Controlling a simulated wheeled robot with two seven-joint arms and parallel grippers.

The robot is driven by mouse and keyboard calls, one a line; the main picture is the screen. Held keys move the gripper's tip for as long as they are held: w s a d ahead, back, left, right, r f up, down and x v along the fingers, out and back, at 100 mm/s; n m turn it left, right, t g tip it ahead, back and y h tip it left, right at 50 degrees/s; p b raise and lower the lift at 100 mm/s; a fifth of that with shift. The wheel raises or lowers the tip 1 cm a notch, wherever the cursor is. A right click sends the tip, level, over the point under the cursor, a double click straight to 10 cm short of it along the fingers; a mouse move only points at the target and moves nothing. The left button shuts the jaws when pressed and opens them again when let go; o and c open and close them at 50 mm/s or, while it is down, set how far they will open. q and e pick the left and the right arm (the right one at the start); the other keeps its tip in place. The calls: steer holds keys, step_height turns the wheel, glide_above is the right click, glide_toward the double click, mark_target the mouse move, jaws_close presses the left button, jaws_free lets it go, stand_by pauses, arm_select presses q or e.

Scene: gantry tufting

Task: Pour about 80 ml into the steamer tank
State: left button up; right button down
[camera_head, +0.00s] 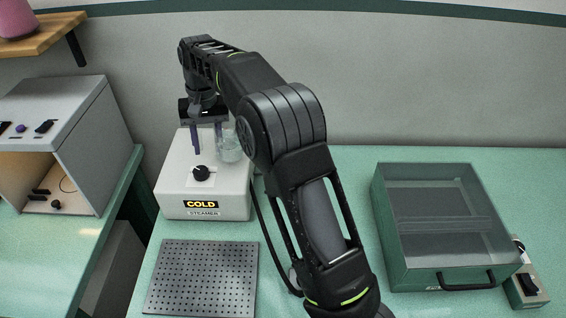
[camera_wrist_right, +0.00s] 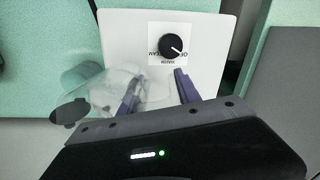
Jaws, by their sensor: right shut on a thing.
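The steamer (camera_head: 175,185) is a white box with a black knob (camera_head: 202,173) and a yellow-on-black COLD sign (camera_head: 201,204); its top also shows in the wrist view (camera_wrist_right: 215,75). My right gripper (camera_head: 206,138), with purple fingers, is above the back of the steamer. It is shut on a clear vessel (camera_head: 230,147), which shows as a see-through shape at the left in the wrist view (camera_wrist_right: 105,88). The vessel's tilt and liquid level are hard to tell. A dark round shape (camera_wrist_right: 68,111) shows beside the vessel. The tank opening is not clearly visible. My left gripper is out of view.
A perforated metal plate (camera_head: 202,278) lies in front of the steamer. A clear-lidded green box (camera_head: 383,225) with a black handle stands at the right, a small control box (camera_head: 527,287) beside it. A grey cabinet (camera_head: 60,105) stands on the left table. My right arm covers the middle.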

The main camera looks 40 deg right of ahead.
mark_target(230, 123)
steer(key=shift+s+d+r+t+y, duration=0.25)
steer(key=shift+d+r+y, duration=0.1)
steer(key=shift+r+y, duration=0.25)
steer(key=shift+s+d+r+t+y, duration=0.1)
steer(key=shift+d+r+t+y, duration=0.2)
steer(key=shift+r+y, duration=0.25)
steer(key=y, duration=0.1)
steer(key=d+t+y, duration=0.1)
steer(key=s+d+y, duration=0.1)
steer(key=shift+d+r, duration=0.25)
steer(key=shift+s+d+r+t+y, duration=0.2)
steer(key=shift+d+t+y, duration=0.1)
steer(key=shift+t+y, duration=0.25)
steer(key=shift+d, duration=0.1)
steer(key=shift+d+r+y+b, duration=0.15)
steer(key=shift+r+y+b, duration=0.2)
steer(key=shift+y, duration=0.25)
steer(key=shift+s+r+t, duration=0.1)
steer(key=shift+r+t, duration=0.2)
steer(key=shift+r, duration=0.05)
steer(key=shift+r+y+p, duration=0.1)
steer(key=shift+y+p, duration=0.2)
steer(key=shift+d+r, duration=0.1)
steer(key=shift+d, duration=0.1)
steer(key=shift+s+d+y, duration=0.1)
steer(key=shift+d+y, duration=0.15)
steer(key=shift+y, duration=0.25)
